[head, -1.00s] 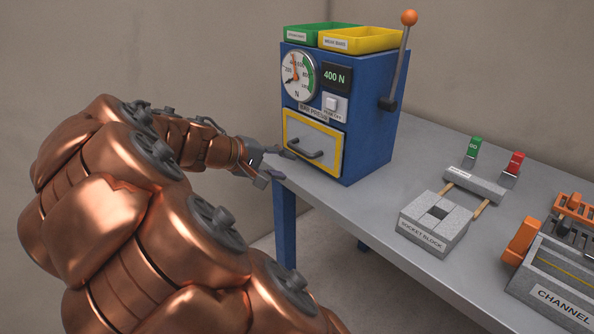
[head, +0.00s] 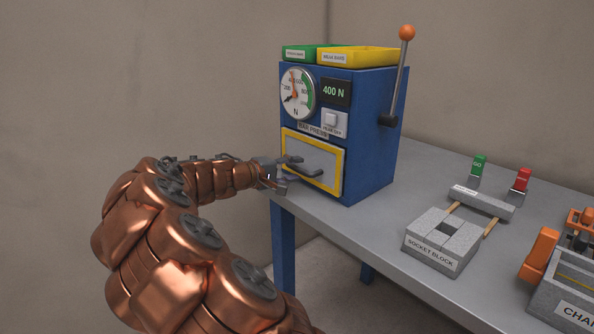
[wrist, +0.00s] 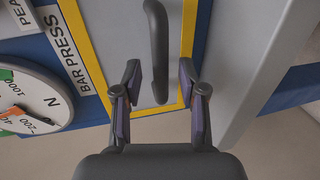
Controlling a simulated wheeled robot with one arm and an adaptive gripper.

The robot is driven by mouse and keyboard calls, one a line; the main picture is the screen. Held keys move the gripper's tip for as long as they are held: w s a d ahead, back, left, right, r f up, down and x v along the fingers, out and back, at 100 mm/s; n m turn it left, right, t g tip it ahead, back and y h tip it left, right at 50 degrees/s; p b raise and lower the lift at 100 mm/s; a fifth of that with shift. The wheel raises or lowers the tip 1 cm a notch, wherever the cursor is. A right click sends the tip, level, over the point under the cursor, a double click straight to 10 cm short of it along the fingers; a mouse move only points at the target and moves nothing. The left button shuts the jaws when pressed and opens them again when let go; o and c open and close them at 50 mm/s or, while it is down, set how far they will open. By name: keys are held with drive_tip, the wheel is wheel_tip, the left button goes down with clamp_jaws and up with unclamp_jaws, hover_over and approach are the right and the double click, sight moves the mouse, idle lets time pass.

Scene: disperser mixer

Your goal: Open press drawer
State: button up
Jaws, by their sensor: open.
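The bar press (head: 370,135) is a blue cabinet on the table. Its drawer (head: 318,158), with a grey front and yellow frame, sits low on the front and looks closed. A dark bar handle (head: 306,169) crosses the drawer front. My gripper (head: 287,171) is at the handle's left end. In the wrist view my gripper (wrist: 160,72) is open, with one finger on each side of the handle (wrist: 157,45). Small gaps show between the fingers and the bar, so it is not gripped. In the head view the gripper partly hides the handle's left end.
The press carries a dial (head: 298,93), a lever with an orange knob (head: 407,33), and green (head: 305,52) and yellow (head: 370,56) trays on top. A socket block (head: 442,238) lies right on the grey table (head: 375,222). Space in front of the drawer holds my arm.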

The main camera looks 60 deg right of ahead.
drive_tip(key=shift+s+d+f, duration=0.15)
drive_tip(key=shift+s+d, duration=0.05)
drive_tip(key=shift+d, duration=0.5)
drive_tip(key=shift+c, duration=0.2)
clamp_jaws()
